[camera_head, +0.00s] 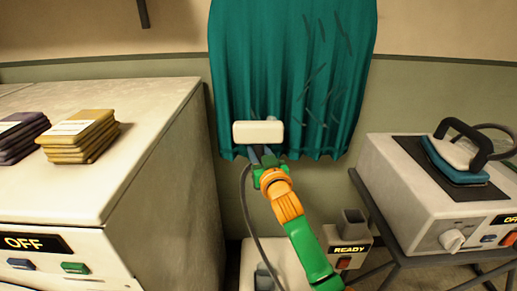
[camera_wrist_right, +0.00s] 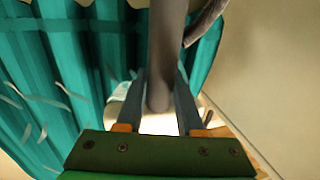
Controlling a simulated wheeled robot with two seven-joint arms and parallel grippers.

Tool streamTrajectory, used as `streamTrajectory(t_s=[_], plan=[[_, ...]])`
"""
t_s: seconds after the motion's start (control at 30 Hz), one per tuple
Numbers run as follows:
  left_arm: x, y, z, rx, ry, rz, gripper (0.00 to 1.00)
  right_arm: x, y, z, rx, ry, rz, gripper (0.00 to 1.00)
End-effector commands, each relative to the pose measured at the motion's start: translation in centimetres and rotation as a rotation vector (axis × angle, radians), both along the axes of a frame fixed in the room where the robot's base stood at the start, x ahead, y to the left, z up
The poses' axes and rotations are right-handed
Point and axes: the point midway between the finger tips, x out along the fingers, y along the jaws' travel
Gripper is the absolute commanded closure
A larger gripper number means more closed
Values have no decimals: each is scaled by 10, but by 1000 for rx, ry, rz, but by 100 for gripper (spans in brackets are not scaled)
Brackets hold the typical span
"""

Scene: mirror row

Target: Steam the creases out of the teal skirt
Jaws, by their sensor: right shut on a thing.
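The teal skirt (camera_head: 240,60) hangs against the wall at the top middle of the head view. Dark crease marks show mostly on its right half, with a few low near its middle; its left side looks smoother. My right gripper (camera_head: 267,158) is shut on the grey handle of the steamer (camera_wrist_right: 166,50). The steamer's white head (camera_head: 258,132) is in front of the skirt's lower left part; whether it touches the cloth I cannot tell. In the wrist view the skirt (camera_wrist_right: 60,75) fills the left, with pale crease marks. My left gripper is out of view.
The steamer's base (camera_head: 345,258) reads READY on the floor, and a dark hose (camera_head: 246,200) hangs below the head. A white machine (camera_head: 60,180) reading OFF carries folded cloth stacks (camera_head: 80,135) at left. An iron (camera_head: 460,155) rests on a unit (camera_head: 400,185) at right.

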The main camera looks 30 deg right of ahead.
Motion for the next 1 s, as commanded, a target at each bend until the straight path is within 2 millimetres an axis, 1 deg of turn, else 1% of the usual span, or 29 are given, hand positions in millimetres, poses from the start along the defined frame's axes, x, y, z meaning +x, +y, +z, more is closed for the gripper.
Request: streamTrajectory(t_s=[0.03, 0.47, 0.53, 0.7, 1.0], plan=[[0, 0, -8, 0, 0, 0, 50, 0, 0, -8, 1, -1, 0, 100], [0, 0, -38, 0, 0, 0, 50, 0, 0, -50, 1, -2, 1, 100], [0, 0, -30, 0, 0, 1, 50, -4, 4, -46, 2, -2, 2, 100], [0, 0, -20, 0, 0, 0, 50, -19, 12, -44, 2, -2, 1, 100], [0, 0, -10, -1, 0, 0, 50, -40, 25, -46, 1, -1, 1, 100]])
